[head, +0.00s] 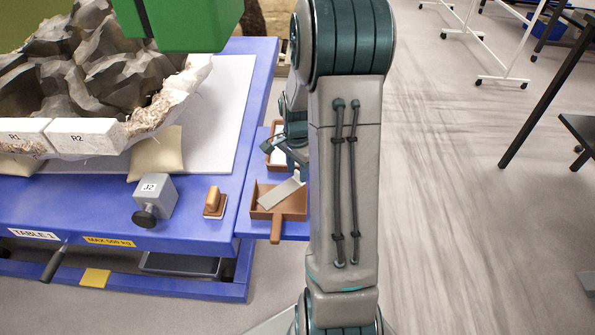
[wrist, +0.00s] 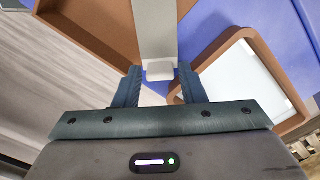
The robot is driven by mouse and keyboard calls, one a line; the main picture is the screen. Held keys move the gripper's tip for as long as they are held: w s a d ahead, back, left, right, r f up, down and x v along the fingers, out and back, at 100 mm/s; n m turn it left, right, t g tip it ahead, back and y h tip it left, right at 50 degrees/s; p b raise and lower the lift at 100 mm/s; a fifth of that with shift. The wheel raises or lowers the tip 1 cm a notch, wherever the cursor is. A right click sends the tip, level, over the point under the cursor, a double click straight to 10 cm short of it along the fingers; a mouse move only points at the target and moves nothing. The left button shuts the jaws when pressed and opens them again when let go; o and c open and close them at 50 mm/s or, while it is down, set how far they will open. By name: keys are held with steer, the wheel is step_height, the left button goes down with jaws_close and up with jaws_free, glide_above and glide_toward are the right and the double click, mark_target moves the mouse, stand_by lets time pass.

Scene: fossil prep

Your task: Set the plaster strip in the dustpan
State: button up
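The plaster strip (head: 279,194) is a flat, pale grey bar. In the head view it slants across the brown dustpan (head: 291,206), and I cannot tell whether it touches the pan floor. In the wrist view the strip (wrist: 155,28) runs from the top edge down to the fingertips. The dustpan (wrist: 98,22) shows at upper left there. In the head view my arm hides most of the gripper.
A brown tray (wrist: 263,45) with a white inside lies beside the dustpan on a blue side shelf (head: 252,172). A brown-handled block (head: 214,203) and a grey box marked 32 (head: 156,196) stand left, on the blue table (head: 110,215). A large rock in a plaster jacket (head: 85,135) fills its back.

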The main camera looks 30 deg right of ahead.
step_height(320, 180, up, 10)
steer(key=r, duration=0.1)
steer(key=s+a+r+n+t, duration=0.1)
steer(key=s+a+r+n, duration=0.1)
steer(key=s+a+n, duration=0.6)
steer(key=s+a+r+n+t, duration=0.1)
steer(key=s+a+r+n, duration=0.2)
steer(key=s+a+n, duration=0.4)
steer(key=s+a, duration=0.1)
steer(key=a, duration=0.1)
steer(key=shift+s+a+r+n+p, duration=0.3)
steer(key=shift+n+p, duration=0.1)
